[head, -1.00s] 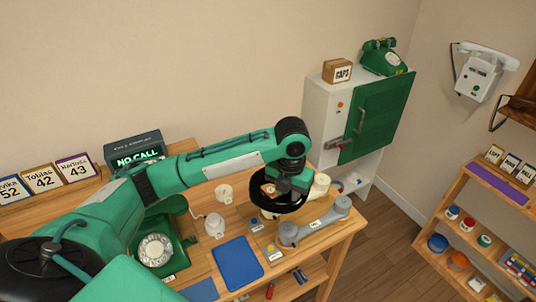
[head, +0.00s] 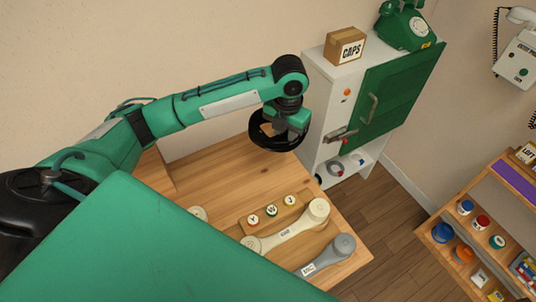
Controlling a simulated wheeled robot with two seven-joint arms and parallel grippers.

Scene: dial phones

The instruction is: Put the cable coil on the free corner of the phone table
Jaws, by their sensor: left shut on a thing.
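The cable coil (head: 278,147) is a black ring at the centre of the head view. My left gripper (head: 270,128) is shut on it, pointing down. The coil appears over the far right corner of the wooden phone table (head: 213,165); its exact height above the top cannot be told. The table top around that corner looks bare. My right gripper is not in view.
On the table's right part lie a cream handset (head: 285,232), a grey handset (head: 329,256) and a wooden block with several round lettered caps (head: 271,215). A white cabinet (head: 322,105) with a green door stands close to the table's right. My arm hides the left.

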